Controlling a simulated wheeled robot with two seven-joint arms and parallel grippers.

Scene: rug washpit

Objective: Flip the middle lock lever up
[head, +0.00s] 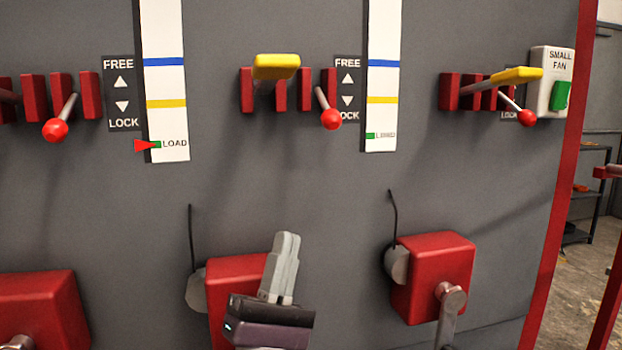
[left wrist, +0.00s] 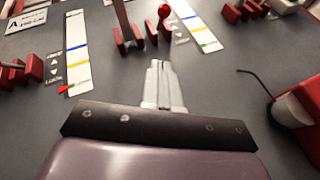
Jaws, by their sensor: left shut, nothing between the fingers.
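The middle lock lever (head: 331,118) has a red ball on a short silver rod and hangs down beside the LOCK end of its FREE/LOCK plate (head: 347,95). Its red ball also shows at the top of the left wrist view (left wrist: 164,11). My left gripper (head: 286,240) is below and left of the lever in the head view, apart from it. Its grey fingers are shut and empty, and in the left wrist view (left wrist: 158,65) they point toward the lever's bracket. My right gripper is not in view.
A yellow handle (head: 276,67) sticks out just left of the middle lever. Similar levers stand left (head: 55,130) and right (head: 527,118). Red crank boxes (head: 433,265) jut out along the lower panel. The grey panel between lever and gripper is clear.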

